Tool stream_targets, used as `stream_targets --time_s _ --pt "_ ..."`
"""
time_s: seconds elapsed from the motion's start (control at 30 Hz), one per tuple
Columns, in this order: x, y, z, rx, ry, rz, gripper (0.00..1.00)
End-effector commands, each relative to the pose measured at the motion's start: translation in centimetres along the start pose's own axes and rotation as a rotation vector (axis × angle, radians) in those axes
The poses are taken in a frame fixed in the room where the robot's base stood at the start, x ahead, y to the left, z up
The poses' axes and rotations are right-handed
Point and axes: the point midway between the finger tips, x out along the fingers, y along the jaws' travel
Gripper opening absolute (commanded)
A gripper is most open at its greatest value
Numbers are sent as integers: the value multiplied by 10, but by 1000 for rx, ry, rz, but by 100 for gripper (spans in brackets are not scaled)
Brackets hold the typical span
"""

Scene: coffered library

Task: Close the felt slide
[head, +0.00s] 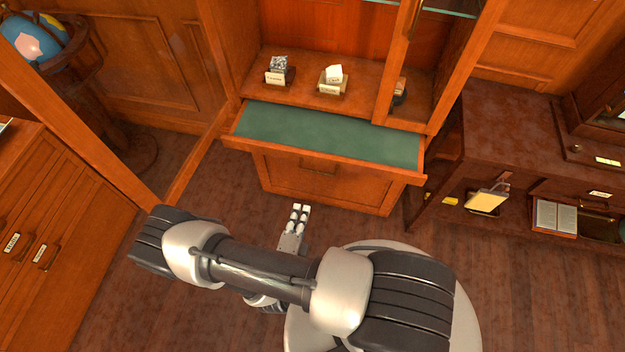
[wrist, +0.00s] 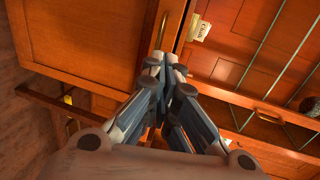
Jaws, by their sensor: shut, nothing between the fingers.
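The felt slide (head: 325,132) is a wooden pull-out board with a green felt top. In the head view it sticks out from the front of the wooden cabinet, below the shelf with specimens, so it stands open. My gripper (head: 300,210) is in front of the cabinet, nearer to me than the slide's front edge and apart from it in the picture. Its fingers are shut together and empty. In the wrist view the closed fingertips (wrist: 162,62) point toward wooden cabinet fronts. I cannot make out the green felt there.
Labelled specimens (head: 333,78) stand on the cabinet shelf (head: 305,91). An open door frame (head: 90,120) is at the left, with a globe (head: 35,38) behind it. A dark desk (head: 510,130) stands at the right. Brown floor shows in front of the cabinet.

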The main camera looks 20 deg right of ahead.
Motion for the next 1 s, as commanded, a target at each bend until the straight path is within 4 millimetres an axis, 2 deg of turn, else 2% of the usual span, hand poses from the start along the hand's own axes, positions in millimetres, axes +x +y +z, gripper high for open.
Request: stream_targets --time_s 0.7,0.83,1.0 --pt "112 0 -2 8 9 -2 0" --pt "126 0 -2 7 8 -2 0" --pt "134 -1 -2 5 5 -1 0"
